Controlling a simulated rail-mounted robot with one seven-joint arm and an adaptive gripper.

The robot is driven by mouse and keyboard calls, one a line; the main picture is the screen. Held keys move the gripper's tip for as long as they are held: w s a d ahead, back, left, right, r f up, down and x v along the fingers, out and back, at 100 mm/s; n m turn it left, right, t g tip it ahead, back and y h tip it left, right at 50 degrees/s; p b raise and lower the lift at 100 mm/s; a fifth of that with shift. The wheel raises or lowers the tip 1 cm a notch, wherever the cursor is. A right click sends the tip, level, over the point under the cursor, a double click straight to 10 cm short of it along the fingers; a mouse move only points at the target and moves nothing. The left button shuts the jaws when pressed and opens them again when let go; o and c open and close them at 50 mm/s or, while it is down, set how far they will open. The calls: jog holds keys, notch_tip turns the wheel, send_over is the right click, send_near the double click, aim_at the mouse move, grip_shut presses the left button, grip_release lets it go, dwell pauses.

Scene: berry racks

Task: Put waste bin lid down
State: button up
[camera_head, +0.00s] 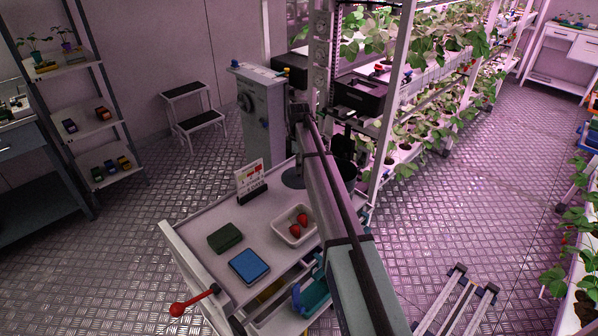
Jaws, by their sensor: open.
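A dark round waste bin (346,172) stands at the far right end of the cart, partly hidden behind my arm. My gripper (341,141) is a small dark shape above the bin, beyond my forearm. It is open, and I see nothing held in it. Its fingers are too dark and small to make out clearly.
The grey cart top (205,215) holds a white tray (289,238) with two red berries, a green box (225,237), a blue box (249,266) and a small sign (251,177). A grey cabinet (262,115) and plant racks (398,90) stand behind.

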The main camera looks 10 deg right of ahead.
notch_tip(320, 180, up, 9)
jog(key=b, duration=0.2)
dwell(0.3)
